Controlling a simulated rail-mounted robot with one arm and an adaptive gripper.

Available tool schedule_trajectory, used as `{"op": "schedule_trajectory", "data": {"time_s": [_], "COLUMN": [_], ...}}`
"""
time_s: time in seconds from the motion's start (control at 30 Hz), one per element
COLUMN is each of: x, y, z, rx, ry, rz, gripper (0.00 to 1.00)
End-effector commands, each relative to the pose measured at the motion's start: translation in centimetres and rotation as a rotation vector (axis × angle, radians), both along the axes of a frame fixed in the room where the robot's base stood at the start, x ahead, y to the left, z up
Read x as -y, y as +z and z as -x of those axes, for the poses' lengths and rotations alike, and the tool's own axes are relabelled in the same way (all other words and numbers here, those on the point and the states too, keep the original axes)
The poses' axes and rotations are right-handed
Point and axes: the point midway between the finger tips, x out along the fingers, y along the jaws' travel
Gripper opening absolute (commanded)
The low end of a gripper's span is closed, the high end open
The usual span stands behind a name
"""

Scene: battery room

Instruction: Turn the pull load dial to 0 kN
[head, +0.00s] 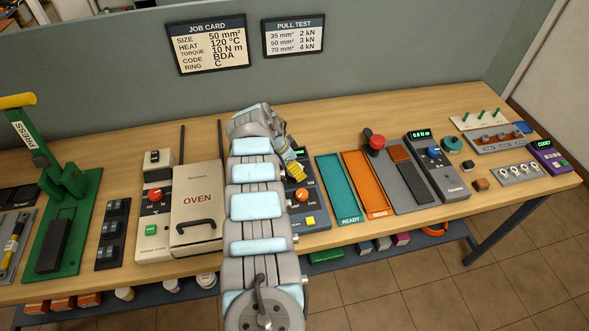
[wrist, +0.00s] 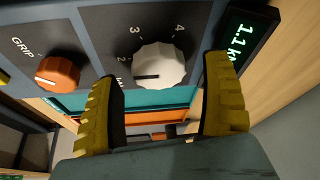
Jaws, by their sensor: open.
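The pull load dial (wrist: 160,66) is a white ribbed knob on a dark panel in the wrist view. Its black pointer line points left, below the 2; the marks 2, 3 and 4 show around it. In the head view my gripper (head: 295,167) is over the tester panel (head: 316,215), and my arm and gripper hide the dial.
An orange GRIP knob (wrist: 60,72) is left of the dial; it also shows in the head view (head: 302,195), above a yellow button (head: 310,221). The oven (head: 197,205) stands left of my arm. The teal READY tray (head: 337,190) and orange REDO tray (head: 366,185) lie right.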

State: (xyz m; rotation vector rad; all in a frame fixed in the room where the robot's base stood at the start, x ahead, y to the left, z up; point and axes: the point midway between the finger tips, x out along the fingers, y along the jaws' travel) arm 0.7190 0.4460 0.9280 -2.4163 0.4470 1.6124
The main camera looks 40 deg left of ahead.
Motion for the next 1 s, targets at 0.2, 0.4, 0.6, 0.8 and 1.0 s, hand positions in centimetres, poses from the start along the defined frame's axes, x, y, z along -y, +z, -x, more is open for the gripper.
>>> {"op": "schedule_trajectory", "data": {"time_s": [0.2, 0.4, 0.6, 0.8, 1.0], "x": [0.12, 0.21, 0.19, 0.19, 0.2], "y": [-0.97, -1.08, -1.05, -1.05, -0.98], "z": [-0.25, -0.32, -0.32, -0.32, -0.33], "rx": [-0.001, -0.002, -0.002, -0.002, -0.002], "ry": [0.0, -0.001, -0.001, -0.001, 0.005], "rz": [0.0, 0.0, -0.001, -0.001, -0.001], "gripper": [0.81, 0.81, 0.65, 0.16, 0.16]}}
